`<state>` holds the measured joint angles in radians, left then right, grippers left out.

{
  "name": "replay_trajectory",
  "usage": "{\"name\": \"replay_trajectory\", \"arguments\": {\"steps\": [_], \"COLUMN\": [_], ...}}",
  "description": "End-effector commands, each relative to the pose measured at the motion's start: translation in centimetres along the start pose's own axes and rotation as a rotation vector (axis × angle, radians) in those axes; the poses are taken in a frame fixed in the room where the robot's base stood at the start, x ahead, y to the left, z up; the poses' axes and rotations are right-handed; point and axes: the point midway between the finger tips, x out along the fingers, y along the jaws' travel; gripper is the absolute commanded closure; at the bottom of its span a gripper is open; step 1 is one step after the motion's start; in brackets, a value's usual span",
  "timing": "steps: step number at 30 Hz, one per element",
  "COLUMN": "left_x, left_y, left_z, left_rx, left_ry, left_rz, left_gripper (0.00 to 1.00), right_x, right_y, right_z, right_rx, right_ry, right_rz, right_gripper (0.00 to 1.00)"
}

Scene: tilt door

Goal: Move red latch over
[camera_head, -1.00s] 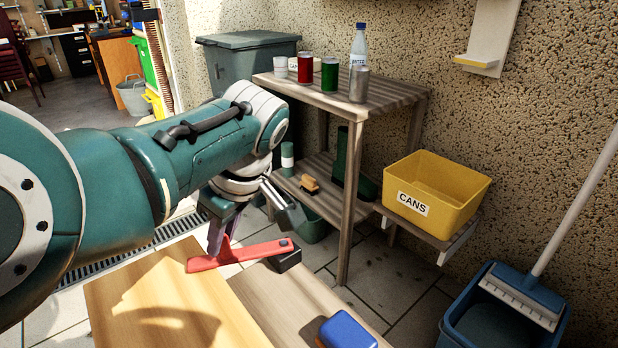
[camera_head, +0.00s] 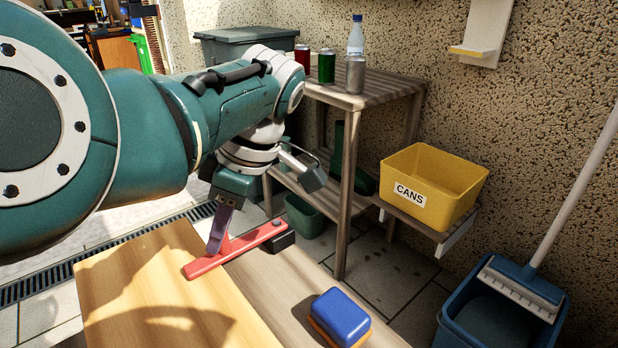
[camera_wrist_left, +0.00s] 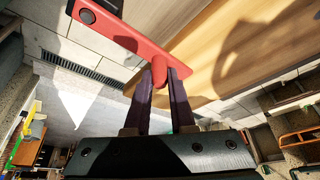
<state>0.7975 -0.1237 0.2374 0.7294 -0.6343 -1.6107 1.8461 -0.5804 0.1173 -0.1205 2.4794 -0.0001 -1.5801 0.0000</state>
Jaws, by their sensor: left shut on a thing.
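The red latch (camera_head: 238,251) is a flat bar lying over a light wooden panel (camera_head: 130,290) in the head view. Its far right end, with a round dark pivot, is by a black block (camera_head: 281,241) on a wooden beam. Its near left end lies over the panel. My left gripper (camera_head: 217,246) points down at the latch. In the left wrist view, the fingers (camera_wrist_left: 163,75) are shut on a red tab that sticks out from the latch (camera_wrist_left: 125,36). My right gripper is out of view.
A blue block with an orange base (camera_head: 342,315) sits on the wooden beam. A shelf (camera_head: 375,88) with cans and a bottle stands behind. A yellow CANS bin (camera_head: 448,185) and a blue bucket (camera_head: 490,318) are at the right.

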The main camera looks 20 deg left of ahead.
Motion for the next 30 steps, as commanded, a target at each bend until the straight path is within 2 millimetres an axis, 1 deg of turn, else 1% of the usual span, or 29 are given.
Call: {"name": "replay_trajectory", "arguments": {"steps": [6,7,14,15,23,26,30], "left_x": [0.0,0.0,0.0,0.0,-0.3,-1.5,-4.3], "left_y": [-0.1,-0.1,0.0,0.0,0.0,0.0,0.1], "left_z": [0.1,0.1,0.0,0.0,0.0,0.0,0.0], "left_rx": [0.000,0.001,0.001,0.001,0.001,0.001,0.000], "left_ry": [-0.001,-0.001,-0.001,-0.001,-0.001,-0.002,-0.003], "left_rz": [-0.003,-0.003,-0.001,-0.001,0.000,0.002,0.003], "left_gripper": [1.00,0.74,0.48,0.47,0.47,0.47,0.47], "right_x": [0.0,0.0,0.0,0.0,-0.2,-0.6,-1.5], "right_y": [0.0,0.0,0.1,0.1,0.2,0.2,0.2], "right_z": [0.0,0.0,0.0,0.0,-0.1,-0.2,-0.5], "right_rx": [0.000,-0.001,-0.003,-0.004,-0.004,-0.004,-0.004], "right_ry": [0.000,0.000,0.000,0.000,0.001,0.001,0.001], "right_rz": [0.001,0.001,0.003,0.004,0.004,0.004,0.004], "right_gripper": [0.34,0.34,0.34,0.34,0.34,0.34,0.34]}}
